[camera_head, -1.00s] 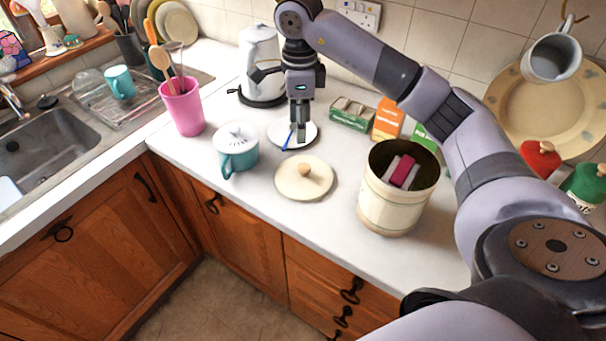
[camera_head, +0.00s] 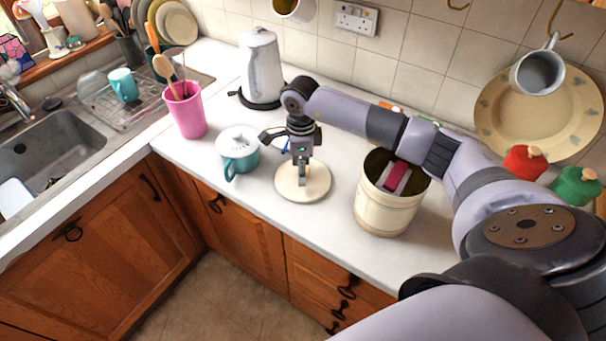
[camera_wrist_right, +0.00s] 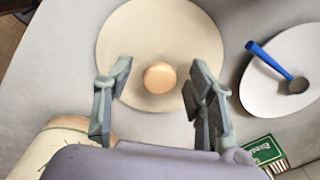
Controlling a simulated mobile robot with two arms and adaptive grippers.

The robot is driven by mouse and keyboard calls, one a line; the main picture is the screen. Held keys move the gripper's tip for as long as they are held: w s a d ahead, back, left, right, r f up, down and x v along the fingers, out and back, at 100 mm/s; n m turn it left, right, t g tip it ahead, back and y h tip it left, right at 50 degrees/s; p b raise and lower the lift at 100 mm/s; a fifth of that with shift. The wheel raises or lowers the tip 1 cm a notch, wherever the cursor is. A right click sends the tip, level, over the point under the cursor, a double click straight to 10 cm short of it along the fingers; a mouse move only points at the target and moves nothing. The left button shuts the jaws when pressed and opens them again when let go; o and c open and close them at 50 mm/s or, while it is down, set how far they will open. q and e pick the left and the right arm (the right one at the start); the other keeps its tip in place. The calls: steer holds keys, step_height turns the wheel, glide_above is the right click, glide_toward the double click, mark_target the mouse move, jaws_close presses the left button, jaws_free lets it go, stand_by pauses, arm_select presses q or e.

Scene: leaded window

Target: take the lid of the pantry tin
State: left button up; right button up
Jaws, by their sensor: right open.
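The round cream lid (camera_head: 303,190) lies flat on the white counter, left of the pantry tin. Its wooden knob (camera_wrist_right: 160,78) shows in the right wrist view, between my fingers. The pantry tin (camera_head: 386,205) stands open on the counter with red and pale packets inside. My right gripper (camera_head: 303,180) points down over the middle of the lid and hides the knob in the head view. In the right wrist view the gripper (camera_wrist_right: 160,95) is open, its fingers on either side of the knob with gaps. My left gripper is not in view.
A teal cup with a white juicer top (camera_head: 238,152) stands just left of the lid. A white plate with a blue-handled utensil (camera_wrist_right: 285,75) lies beside the lid. A pink utensil pot (camera_head: 186,112) and a kettle (camera_head: 260,70) stand further back. The counter's front edge is close.

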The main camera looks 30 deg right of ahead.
steer(key=shift+c, duration=0.5)
jaws_close()
